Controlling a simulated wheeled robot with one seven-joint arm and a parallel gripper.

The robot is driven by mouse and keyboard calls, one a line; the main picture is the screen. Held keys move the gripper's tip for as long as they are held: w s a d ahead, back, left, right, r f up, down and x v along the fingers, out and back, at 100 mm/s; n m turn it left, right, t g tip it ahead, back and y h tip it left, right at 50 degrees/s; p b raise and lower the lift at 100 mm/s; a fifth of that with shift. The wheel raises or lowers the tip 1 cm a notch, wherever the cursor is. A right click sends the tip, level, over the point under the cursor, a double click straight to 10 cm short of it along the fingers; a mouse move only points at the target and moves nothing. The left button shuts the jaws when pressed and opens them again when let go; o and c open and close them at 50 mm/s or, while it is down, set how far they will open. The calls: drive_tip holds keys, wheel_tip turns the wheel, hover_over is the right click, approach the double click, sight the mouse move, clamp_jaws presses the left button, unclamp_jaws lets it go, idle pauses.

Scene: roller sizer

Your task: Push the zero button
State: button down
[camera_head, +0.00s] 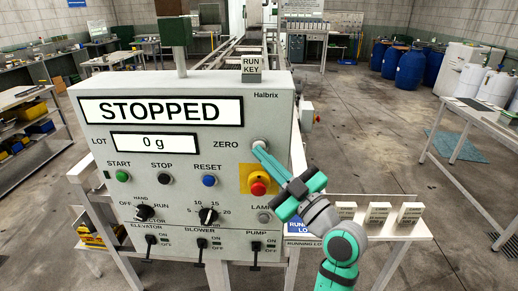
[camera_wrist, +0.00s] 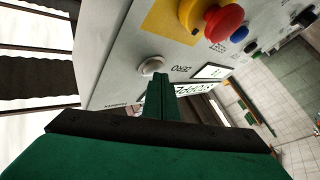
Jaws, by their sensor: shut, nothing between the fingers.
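The zero button (camera_head: 260,142) is a pale round button at the right of the panel, beside the word ZERO. It also shows in the wrist view (camera_wrist: 151,66). My gripper (camera_head: 257,150) is shut and empty, its fingertips at the lower edge of the button in the head view. In the wrist view the closed fingertips (camera_wrist: 161,77) lie just beside the button, on the side of the ZERO label. I cannot tell whether they touch the panel or button. The control panel (camera_head: 150,225) display reads STOPPED, and the lot display (camera_head: 155,142) reads 0 g.
A red emergency stop knob (camera_head: 258,186) on a yellow plate sits just below the zero button, near my gripper. A blue RESET button (camera_head: 209,181) is lower left. A side table with several small boxes (camera_head: 378,214) stands right of the panel.

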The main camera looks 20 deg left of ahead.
idle(0.5)
drive_tip(key=shift+s+d, duration=0.25)
drive_tip(key=shift+s, duration=0.55)
drive_tip(key=shift+s, duration=0.1)
drive_tip(key=shift+s+d, duration=0.2)
drive_tip(key=shift+s, duration=0.55)
drive_tip(key=shift+s+d, duration=0.25)
drive_tip(key=shift+s, duration=0.55)
drive_tip(key=shift+s+d, duration=0.2)
drive_tip(key=shift+s, duration=0.55)
